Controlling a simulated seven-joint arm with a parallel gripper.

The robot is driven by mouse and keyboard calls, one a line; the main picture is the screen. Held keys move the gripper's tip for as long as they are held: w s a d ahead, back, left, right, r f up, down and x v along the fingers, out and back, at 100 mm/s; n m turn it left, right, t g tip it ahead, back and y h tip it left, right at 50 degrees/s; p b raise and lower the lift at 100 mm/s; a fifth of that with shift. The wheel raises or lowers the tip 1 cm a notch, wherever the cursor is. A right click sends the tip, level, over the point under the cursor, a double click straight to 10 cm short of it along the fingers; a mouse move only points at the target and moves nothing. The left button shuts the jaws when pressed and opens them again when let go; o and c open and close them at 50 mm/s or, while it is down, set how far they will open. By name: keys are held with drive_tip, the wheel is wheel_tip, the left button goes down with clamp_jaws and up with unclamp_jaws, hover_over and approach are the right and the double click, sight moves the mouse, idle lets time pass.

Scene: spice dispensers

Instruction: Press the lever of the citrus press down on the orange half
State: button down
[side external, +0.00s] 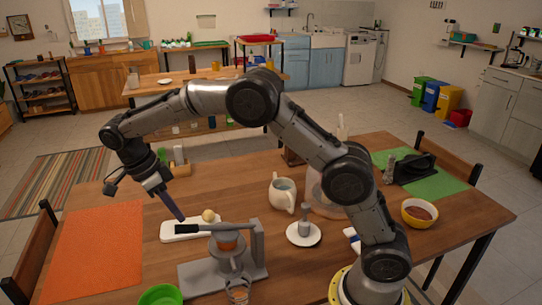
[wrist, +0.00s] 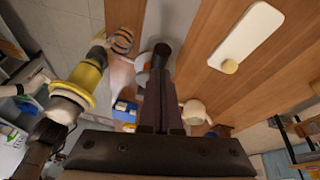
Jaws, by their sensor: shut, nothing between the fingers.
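The grey citrus press (side external: 258,240) stands on the table at the front middle in the side view. Its lever (side external: 215,227) lies about level over the orange half (side external: 228,242), ending in a black grip (side external: 187,229) at left. The orange half sits in the press's cup; I cannot tell whether the lever touches it. My gripper (side external: 181,216) is shut and empty, slanting down with its tips just above the black grip. In the wrist view, the shut fingers (wrist: 161,85) point at the dark grip (wrist: 161,50); whether they touch is unclear.
A white board (side external: 192,228) with a small yellow ball (side external: 208,215) lies just behind the lever. A glass (side external: 237,290) stands at the press's front, and a green bowl (side external: 160,296) is at front left. A pitcher (side external: 283,191) stands behind. The orange mat (side external: 98,250) is clear.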

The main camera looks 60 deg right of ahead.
drive_tip(key=shift+r, duration=0.1)
drive_tip(key=shift+d+r, duration=0.15)
drive_tip(key=shift+r, duration=0.15)
drive_tip(key=r, duration=0.1)
drive_tip(key=d+r, duration=0.1)
drive_tip(key=shift+r, duration=0.35)
drive_tip(key=w+a+r, duration=0.4)
drive_tip(key=w+a, duration=0.2)
drive_tip(key=shift+w+r, duration=0.25)
drive_tip(key=shift+r, duration=0.1)
